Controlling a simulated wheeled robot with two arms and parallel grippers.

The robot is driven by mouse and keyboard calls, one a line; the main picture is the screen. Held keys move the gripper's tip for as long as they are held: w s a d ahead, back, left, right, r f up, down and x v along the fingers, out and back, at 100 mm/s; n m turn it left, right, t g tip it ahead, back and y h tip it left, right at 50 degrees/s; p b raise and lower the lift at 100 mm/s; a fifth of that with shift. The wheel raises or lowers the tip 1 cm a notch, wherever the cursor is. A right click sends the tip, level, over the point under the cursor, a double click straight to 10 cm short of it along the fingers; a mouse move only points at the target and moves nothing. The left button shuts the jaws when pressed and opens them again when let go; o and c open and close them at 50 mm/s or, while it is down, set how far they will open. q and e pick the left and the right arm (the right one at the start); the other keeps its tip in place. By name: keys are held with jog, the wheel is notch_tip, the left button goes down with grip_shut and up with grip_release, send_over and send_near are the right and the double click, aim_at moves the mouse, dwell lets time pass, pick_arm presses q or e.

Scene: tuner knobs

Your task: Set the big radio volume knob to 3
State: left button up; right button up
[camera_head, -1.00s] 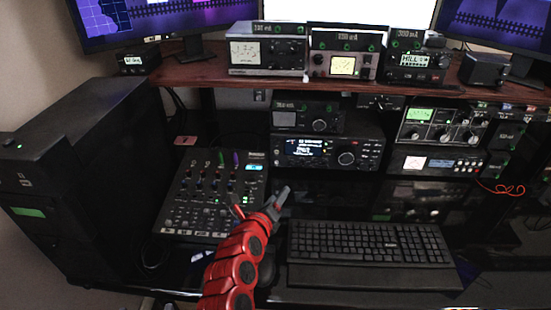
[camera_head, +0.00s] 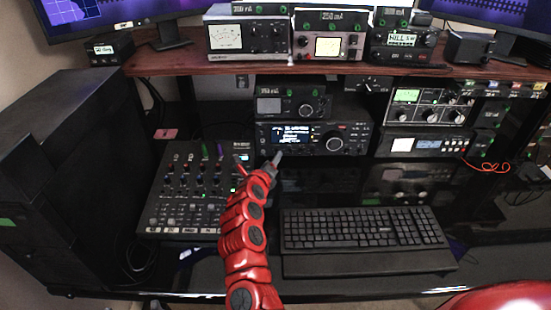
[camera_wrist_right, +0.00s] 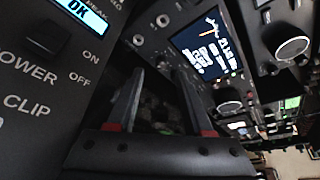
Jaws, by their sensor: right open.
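The big radio (camera_head: 315,138) stands on the desk under the shelf, with a lit screen (camera_head: 293,135) and a large round knob (camera_head: 333,142). Its screen also shows in the right wrist view (camera_wrist_right: 205,50), with small knobs (camera_wrist_right: 162,20) on one side and a rounder knob (camera_wrist_right: 230,107) on the other. I cannot read which knob is volume or where it points. My right gripper (camera_head: 259,159) is open, in front of the radio's lower left, between it and the mixer. Its two fingers show apart and empty in the wrist view (camera_wrist_right: 160,85). My left gripper is not in view.
The mixer (camera_head: 195,190) lies left of my right gripper, close below it. A keyboard (camera_head: 362,228) lies to the right. A smaller radio (camera_head: 292,104) sits on top of the big one. The wooden shelf (camera_head: 300,67) overhangs with more devices. More radios (camera_head: 428,108) stand to the right.

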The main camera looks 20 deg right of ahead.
jog(key=shift+x, duration=2.1)
jog(key=shift+s+d+r, duration=0.1)
jog(key=shift+c, duration=0.3)
grip_shut()
